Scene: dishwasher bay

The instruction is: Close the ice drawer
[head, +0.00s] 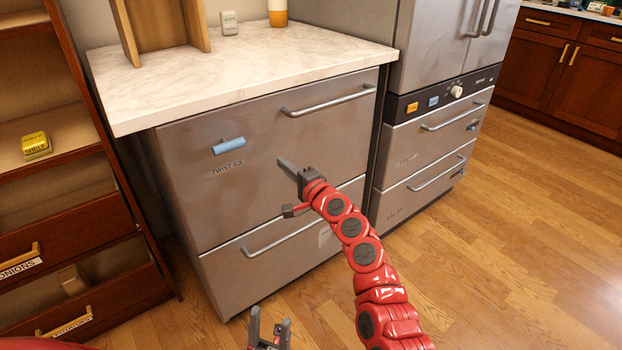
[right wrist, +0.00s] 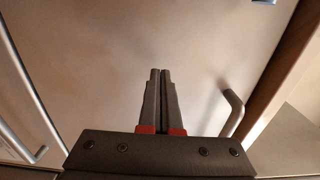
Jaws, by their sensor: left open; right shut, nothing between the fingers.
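A steel upper drawer front (head: 300,140) under the white counter has a blue handle (head: 228,146) and small lettering that seems to read "TWIST ICE". It also has a bar handle (head: 328,101) near its top edge, and looks flush with the cabinet. A lower steel drawer (head: 240,275) with a bar handle (head: 282,238) sits beneath. My right gripper (head: 283,163) is shut and empty in front of the upper front; I cannot tell whether it touches. In the right wrist view its fingers (right wrist: 160,72) point at bare steel. My left gripper (head: 269,320) is open, low near the floor.
A steel fridge with two lower drawers (head: 430,140) stands to the right; their labels are too small to read. A wooden shelf unit (head: 70,170) stands at the left. The counter (head: 180,75) holds a wooden frame (head: 160,30). The floor at right is clear.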

